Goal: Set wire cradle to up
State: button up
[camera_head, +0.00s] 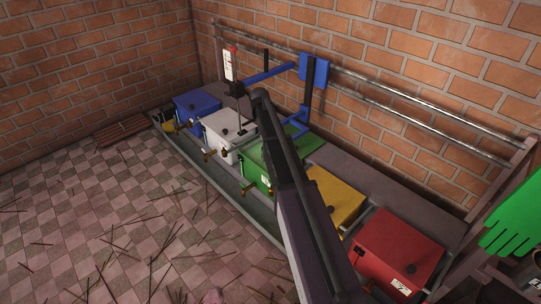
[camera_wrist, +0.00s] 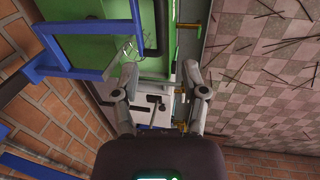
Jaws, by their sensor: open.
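A thin silver wire loop, which looks like the wire cradle (camera_wrist: 124,48), shows in the wrist view over the green extruder (camera_wrist: 100,68), beside the blue frame (camera_wrist: 82,72). I cannot tell whether it is up or down. My gripper (camera_wrist: 161,77) is open and empty, with its fingers spread and the left fingertip below the loop in the picture. I see no contact with it. In the head view, the green extruder (camera_head: 255,170) stands mid-row, partly hidden by my arm, and I cannot make out the cradle there.
Blue (camera_head: 197,103), white (camera_head: 222,127), yellow (camera_head: 330,193) and red (camera_head: 400,240) extruders share the row. Pipes (camera_head: 400,95) run along the brick wall. The tiled floor at left holds scattered sticks.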

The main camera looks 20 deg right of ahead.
jog(key=shift+w+d+f+b, duration=0.15)
jog(key=shift+d+f+b, duration=0.2)
jog(key=shift+f+b, duration=1.55)
jog(key=shift+w+d+f+b, duration=0.15)
jog(key=shift+d+f+b, duration=0.2)
jog(key=shift+f+b, duration=1.6)
jog(key=shift+w+d+f+b, duration=0.15)
jog(key=shift+d+f+b, duration=0.2)
jog(key=shift+f+b, duration=1.55)
jog(key=shift+f, duration=0.15)
grip_shut()
